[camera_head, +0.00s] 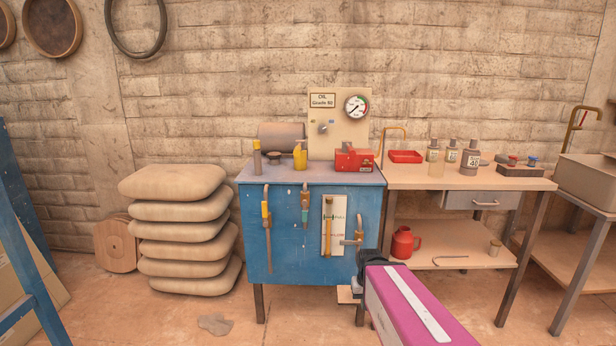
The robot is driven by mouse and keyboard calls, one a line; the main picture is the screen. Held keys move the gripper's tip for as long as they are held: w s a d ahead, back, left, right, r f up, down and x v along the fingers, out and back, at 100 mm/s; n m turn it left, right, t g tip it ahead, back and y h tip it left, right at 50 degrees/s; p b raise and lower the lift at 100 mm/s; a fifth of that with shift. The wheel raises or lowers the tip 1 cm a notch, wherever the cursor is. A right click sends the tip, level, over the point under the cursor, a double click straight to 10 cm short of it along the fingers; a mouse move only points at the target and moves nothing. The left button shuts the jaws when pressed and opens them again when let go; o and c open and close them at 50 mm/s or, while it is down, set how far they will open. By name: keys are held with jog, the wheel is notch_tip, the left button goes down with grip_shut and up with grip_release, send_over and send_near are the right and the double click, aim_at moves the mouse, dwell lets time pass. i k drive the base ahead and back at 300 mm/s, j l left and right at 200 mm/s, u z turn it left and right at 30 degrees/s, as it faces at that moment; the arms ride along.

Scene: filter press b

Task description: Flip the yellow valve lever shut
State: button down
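A yellow lever (265,210) is on the left of the blue cabinet's (285,255) front, on a thin vertical pipe (268,240). It looks upright, in line with the pipe, but it is small and its exact pose is hard to tell. My gripper (357,287) is low at the cabinet's right front corner, to the right of and below the yellow lever and well apart from it. The fingers are small and partly hidden by my magenta arm, so their opening cannot be told.
A teal-handled valve (305,195), a level gauge (334,225) and a brownish valve (355,241) share the cabinet front. Stacked sacks (180,225) stand at left. A workbench (470,178) stands at right. Floor before the cabinet's left is mostly clear, with a flat grey patch (215,324).

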aim_at(264, 210)
jog(key=i+j+u, duration=0.2)
jog(key=j, duration=0.3)
jog(key=i+j+u, duration=0.25)
jog(key=i+j, duration=0.2)
